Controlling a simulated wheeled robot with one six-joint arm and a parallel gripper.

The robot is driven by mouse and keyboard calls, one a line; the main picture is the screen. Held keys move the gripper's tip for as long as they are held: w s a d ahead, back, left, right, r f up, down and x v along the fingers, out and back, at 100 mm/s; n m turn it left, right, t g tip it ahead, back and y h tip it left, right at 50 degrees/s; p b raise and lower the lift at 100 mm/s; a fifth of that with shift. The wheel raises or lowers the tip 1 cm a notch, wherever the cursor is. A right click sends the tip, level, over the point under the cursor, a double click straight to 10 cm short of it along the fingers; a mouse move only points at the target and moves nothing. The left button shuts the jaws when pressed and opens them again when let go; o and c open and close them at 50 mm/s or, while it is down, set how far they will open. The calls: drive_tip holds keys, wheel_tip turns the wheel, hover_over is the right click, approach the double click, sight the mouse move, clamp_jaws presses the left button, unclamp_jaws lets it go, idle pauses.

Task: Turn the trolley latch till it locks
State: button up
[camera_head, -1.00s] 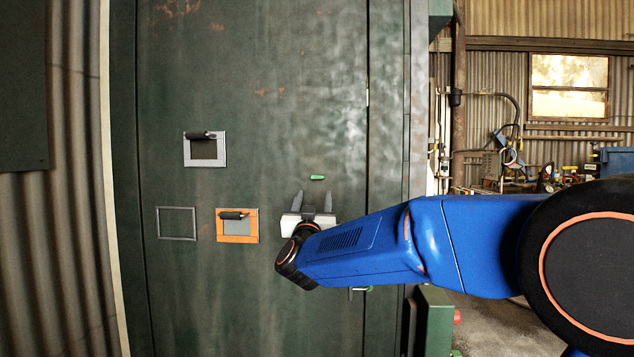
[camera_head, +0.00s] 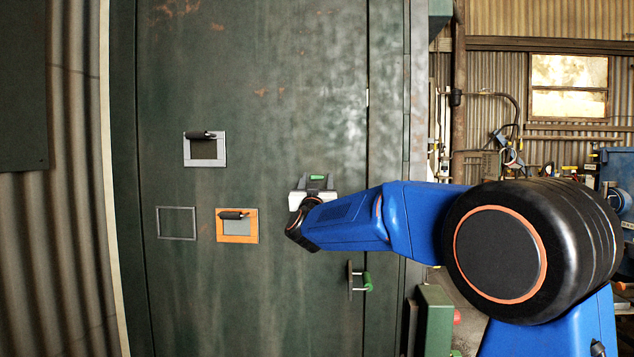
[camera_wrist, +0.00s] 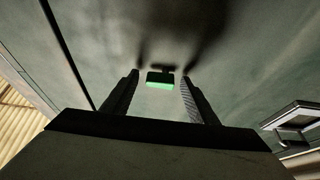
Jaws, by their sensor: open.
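A small latch with a green grip (camera_head: 317,177) is on the dark green metal panel (camera_head: 280,90). It also shows in the wrist view (camera_wrist: 160,80), with a dark mount behind the grip. My gripper (camera_head: 317,183) is at the latch, its fingers pointing at the panel. In the wrist view my gripper (camera_wrist: 160,88) is open, one finger on each side of the green grip. Gaps show between the grip and both fingers. I cannot tell how deep the grip sits between them.
To the left are a white-framed plate (camera_head: 219,163) and an orange-framed plate (camera_head: 237,240), both with black handles, and a bare grey frame (camera_head: 177,209). A green box (camera_head: 434,318) stands lower right.

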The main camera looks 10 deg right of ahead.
drive_tip(key=c, duration=1.1)
drive_tip(key=shift+o, duration=0.2)
drive_tip(key=shift+a+m, duration=0.1)
drive_tip(key=shift+m, duration=0.4)
drive_tip(key=m+h, duration=0.1)
drive_tip(key=m, duration=0.1)
drive_tip(key=m+g+h, duration=0.1)
drive_tip(key=m+h, duration=0.1)
drive_tip(key=m, duration=0.1)
drive_tip(key=shift+a+f+g, duration=0.15)
drive_tip(key=shift+g, duration=0.15)
drive_tip(key=m+g+h, duration=0.1)
drive_tip(key=m, duration=0.2)
drive_tip(key=m+g, duration=0.1)
drive_tip(key=m, duration=0.2)
drive_tip(key=shift+w+a+m+h, duration=0.2)
drive_tip(key=shift+m+h, duration=0.1)
drive_tip(key=shift+h, duration=0.1)
drive_tip(key=m+g, duration=0.1)
drive_tip(key=m, duration=0.1)
drive_tip(key=m+g, duration=0.1)
drive_tip(key=m, duration=0.2)
drive_tip(key=shift+a+h, duration=0.15)
drive_tip(key=shift+h, duration=0.15)
drive_tip(key=shift+a+m+g, duration=0.15)
drive_tip(key=shift+m+g, duration=0.95)
drive_tip(key=shift+m, duration=1.3)
